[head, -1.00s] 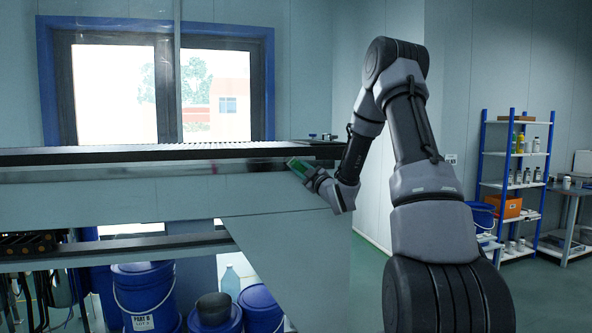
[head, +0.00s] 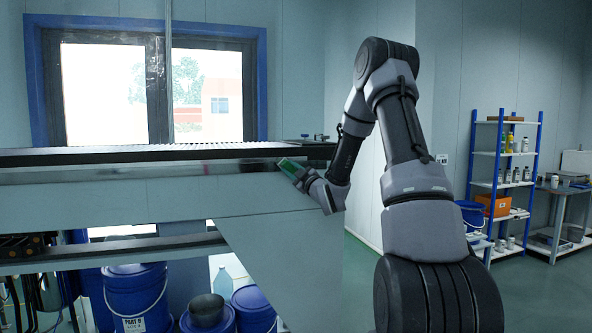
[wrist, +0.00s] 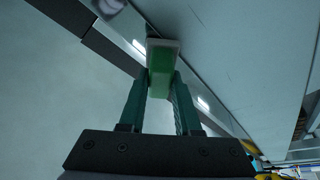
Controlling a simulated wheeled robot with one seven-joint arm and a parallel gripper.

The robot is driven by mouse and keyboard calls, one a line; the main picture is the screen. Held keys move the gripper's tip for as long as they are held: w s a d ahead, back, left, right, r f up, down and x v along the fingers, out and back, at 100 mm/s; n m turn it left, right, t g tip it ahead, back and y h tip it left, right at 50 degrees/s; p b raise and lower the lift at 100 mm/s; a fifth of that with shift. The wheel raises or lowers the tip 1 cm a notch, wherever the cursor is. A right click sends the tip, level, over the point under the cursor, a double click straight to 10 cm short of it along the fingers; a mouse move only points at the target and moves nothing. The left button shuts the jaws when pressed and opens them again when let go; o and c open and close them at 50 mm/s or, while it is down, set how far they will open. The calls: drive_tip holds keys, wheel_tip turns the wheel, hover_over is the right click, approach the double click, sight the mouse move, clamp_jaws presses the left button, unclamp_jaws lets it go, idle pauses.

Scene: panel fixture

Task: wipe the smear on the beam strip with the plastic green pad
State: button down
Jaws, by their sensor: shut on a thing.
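My gripper (wrist: 160,90) is shut on the green pad (wrist: 160,82), which has a pale grey face at its far end. In the head view the pad (head: 291,166) is at the right part of the beam strip (head: 130,172), a shiny band under the dark top edge. In the wrist view the strip (wrist: 131,33) runs diagonally behind the pad. Whether the pad touches it I cannot tell. A dark-edged mark (wrist: 108,6) shows on the strip at the top of the wrist view; I cannot tell if it is the smear.
The panel (head: 90,205) below the strip is smooth and pale. A lower rail (head: 140,247), with blue buckets (head: 137,295) under it, lies at the lower left. A shelf rack (head: 505,180) and a side table (head: 560,190) stand well to the right.

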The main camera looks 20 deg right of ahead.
drive_tip(key=shift+w+a, duration=0.1)
drive_tip(key=shift+a, duration=5.55)
drive_tip(key=shift+s, duration=2.95)
drive_tip(key=shift+s, duration=0.1)
drive_tip(key=shift+s, duration=1.4)
